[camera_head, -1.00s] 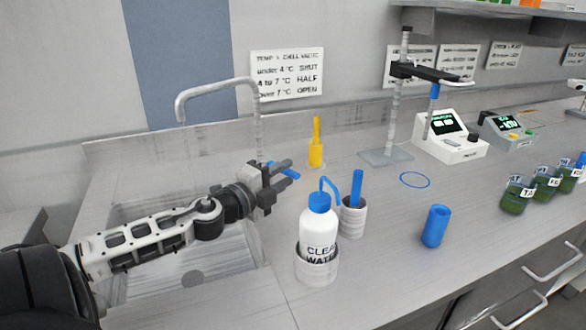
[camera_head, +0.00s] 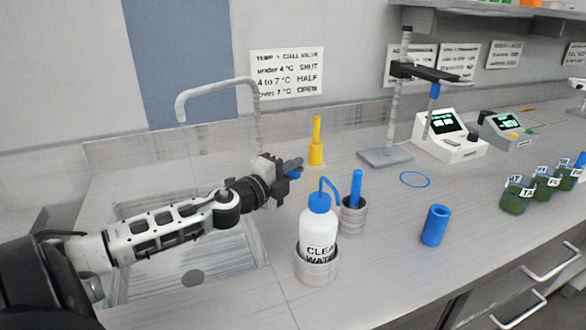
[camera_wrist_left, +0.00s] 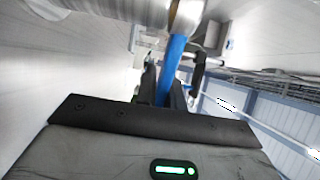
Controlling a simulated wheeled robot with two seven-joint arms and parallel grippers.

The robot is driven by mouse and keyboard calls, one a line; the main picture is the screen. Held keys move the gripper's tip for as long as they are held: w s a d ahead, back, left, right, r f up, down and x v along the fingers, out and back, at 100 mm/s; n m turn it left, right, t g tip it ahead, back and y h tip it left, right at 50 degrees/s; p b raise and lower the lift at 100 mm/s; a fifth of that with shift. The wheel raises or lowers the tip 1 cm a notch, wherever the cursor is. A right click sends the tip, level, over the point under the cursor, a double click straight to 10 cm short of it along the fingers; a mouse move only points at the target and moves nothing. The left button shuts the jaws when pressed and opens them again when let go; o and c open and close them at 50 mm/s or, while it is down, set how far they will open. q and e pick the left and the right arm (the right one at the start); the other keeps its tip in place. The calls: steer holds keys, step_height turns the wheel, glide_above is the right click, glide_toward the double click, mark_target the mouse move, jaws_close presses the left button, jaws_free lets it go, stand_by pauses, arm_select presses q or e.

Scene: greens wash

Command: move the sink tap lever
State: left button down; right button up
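The sink tap has a grey gooseneck spout (camera_head: 219,84) rising behind the sink, and its riser base is hidden behind my left gripper. My left gripper (camera_head: 289,167) is at the foot of the tap, pointing right. The blue tap lever (camera_head: 294,175) shows at its fingers. In the left wrist view the blue lever (camera_wrist_left: 172,62) runs from the metal tap body (camera_wrist_left: 150,10) down between the dark fingers (camera_wrist_left: 166,92). The fingers lie close against both sides of it, with no clear gap. My right gripper is not in view.
A white wash bottle (camera_head: 318,228) in a grey holder and a blue-topped item in a grey cup (camera_head: 353,215) stand just right of my gripper. A yellow object (camera_head: 316,152) stands behind. The sink basin (camera_head: 215,262) lies below my arm. A blue cylinder (camera_head: 435,226) stands farther right.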

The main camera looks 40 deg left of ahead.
arm_select(q)
steer(key=shift+w+r+n+y+p, duration=0.35)
steer(key=shift+y+p, duration=0.25)
steer(key=shift+p, duration=0.35)
steer(key=shift+w+a+f+n+y, duration=0.1)
steer(key=shift+f+n+y, duration=0.05)
steer(key=shift+n+y, duration=0.15)
steer(key=shift+f, duration=0.2)
steer(key=c, duration=1.5)
jaws_free()
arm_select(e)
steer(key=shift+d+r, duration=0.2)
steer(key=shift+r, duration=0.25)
arm_select(q)
steer(key=shift+s+f, duration=0.1)
steer(key=shift+s, duration=0.4)
steer(key=s+d+b, duration=0.1)
steer(key=s, duration=1.4)
steer(key=shift+d, duration=0.4)
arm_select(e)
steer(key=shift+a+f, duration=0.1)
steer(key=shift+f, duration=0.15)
